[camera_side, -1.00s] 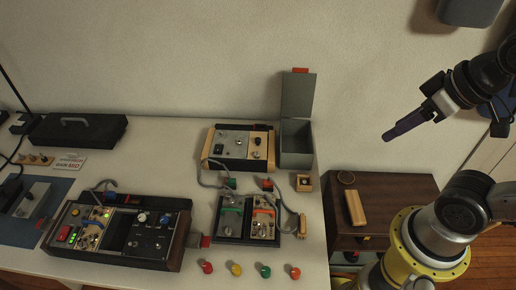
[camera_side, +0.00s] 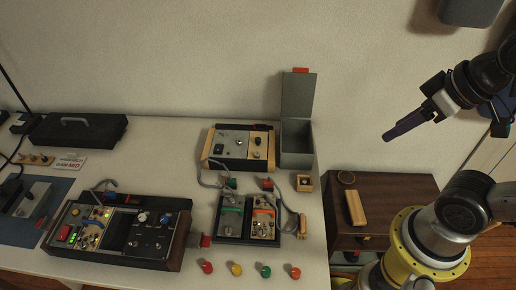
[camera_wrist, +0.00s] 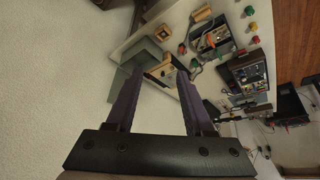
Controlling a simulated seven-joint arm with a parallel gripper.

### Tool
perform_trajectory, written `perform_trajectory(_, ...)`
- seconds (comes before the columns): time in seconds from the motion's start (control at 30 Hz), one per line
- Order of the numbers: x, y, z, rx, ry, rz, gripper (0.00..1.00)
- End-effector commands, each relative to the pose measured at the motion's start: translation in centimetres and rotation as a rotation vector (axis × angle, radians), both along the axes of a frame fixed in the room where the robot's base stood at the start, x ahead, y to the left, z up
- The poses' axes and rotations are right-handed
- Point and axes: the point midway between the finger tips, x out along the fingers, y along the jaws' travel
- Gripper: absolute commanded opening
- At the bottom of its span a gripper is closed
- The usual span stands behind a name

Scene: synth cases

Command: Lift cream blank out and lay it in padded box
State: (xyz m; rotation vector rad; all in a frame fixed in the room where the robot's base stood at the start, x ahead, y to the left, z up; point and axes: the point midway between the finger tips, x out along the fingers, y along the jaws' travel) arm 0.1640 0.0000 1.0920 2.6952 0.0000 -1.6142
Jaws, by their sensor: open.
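My gripper (camera_side: 390,134) is raised at the right, over the wall side and well away from the cases. In the wrist view its two dark fingers (camera_wrist: 160,75) are apart with nothing between them. A grey box (camera_side: 297,159) with its lid standing open is at the table's right back; its padding cannot be made out. A wooden-ended case (camera_side: 208,147) beside it holds a pale panel (camera_side: 233,139) with a knob. I cannot tell which panel is the cream blank. A dark case (camera_side: 150,262) at front left holds several modules and a dark gap.
A twin-module case (camera_side: 248,241) with cables stands at the table's front right, with several coloured knobs in front. A small wooden box (camera_side: 304,183) is beside it. A brown cabinet (camera_side: 390,190) bears a wooden block (camera_side: 355,208). A black toolbox (camera_side: 78,130) is at back left.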

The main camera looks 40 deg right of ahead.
Motion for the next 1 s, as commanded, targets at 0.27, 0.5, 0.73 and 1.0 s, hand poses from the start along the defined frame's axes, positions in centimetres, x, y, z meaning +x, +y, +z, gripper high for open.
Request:
perform_trajectory(0.27, 0.0, 0.0, 0.0, 0.000, 0.000, 0.000, 0.59)
perform_trajectory(0.5, -0.1, 0.0, 0.0, -0.040, 0.006, 0.075, 0.59)
perform_trajectory(0.73, 1.9, 0.0, 3.7, -0.198, -0.034, 0.355, 0.59)
perform_trajectory(1.0, 9.5, 0.2, 8.5, -0.392, 0.007, 0.746, 0.59)
